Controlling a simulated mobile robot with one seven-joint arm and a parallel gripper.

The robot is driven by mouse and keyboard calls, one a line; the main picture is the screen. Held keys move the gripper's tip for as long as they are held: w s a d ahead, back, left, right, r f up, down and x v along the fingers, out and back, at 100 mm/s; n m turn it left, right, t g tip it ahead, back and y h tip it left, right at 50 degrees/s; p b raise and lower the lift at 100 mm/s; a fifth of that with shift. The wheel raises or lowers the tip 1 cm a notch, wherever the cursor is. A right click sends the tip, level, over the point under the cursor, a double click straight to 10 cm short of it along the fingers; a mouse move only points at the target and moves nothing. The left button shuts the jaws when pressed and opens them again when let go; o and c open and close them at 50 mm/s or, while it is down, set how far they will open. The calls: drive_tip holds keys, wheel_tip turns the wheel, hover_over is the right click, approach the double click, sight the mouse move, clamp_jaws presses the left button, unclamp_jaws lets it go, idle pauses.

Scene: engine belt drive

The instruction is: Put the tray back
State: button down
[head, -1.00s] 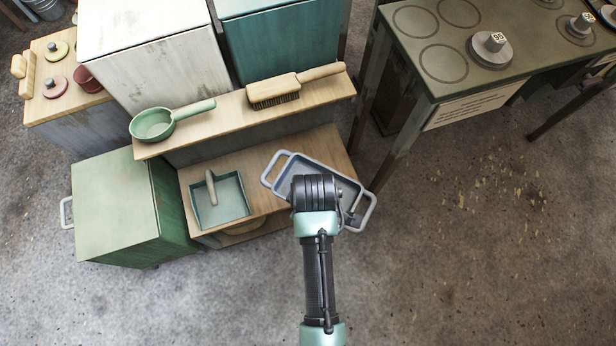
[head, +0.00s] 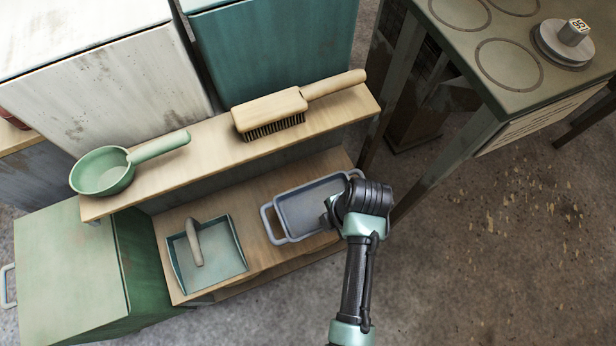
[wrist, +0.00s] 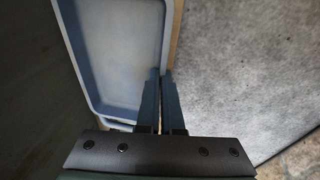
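The blue-grey tray (head: 300,205), with a loop handle at each end, is level over the right part of the lower wooden shelf (head: 225,195). Whether it rests on the boards or hangs just above cannot be told. My gripper (head: 328,214) is at the tray's front long side. In the wrist view the two fingers (wrist: 160,92) are close together with the tray's side wall (wrist: 168,45) between them. The tray's inside looks empty. My wrist hides its right front part in the head view.
A teal dustpan (head: 222,262) lies left of the tray on the same shelf. The upper ledge (head: 215,155) holds a green pan (head: 103,172) and a wooden brush (head: 270,112). A green cabinet (head: 70,265) stands left, and a dark table (head: 465,80) right.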

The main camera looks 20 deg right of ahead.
drive_tip(key=b, duration=0.3)
hover_over(323, 235)
drive_tip(key=f, duration=0.6)
drive_tip(key=shift+s+d, duration=0.2)
drive_tip(key=shift+d, duration=0.1)
drive_tip(key=shift+f+b, duration=1.1)
drive_tip(key=shift+f, duration=0.85)
drive_tip(key=shift+f, duration=0.15)
drive_tip(key=c, duration=1.1)
unclamp_jaws()
drive_tip(key=r+p, duration=0.2)
drive_tip(key=r, duration=0.2)
drive_tip(key=s+d+r+p, duration=0.1)
drive_tip(key=r, duration=0.3)
drive_tip(key=r+p, duration=0.2)
drive_tip(key=r, duration=0.2)
drive_tip(key=shift+s+d+p, duration=0.25)
drive_tip(key=shift+s+p, duration=0.05)
drive_tip(key=shift+p, duration=0.05)
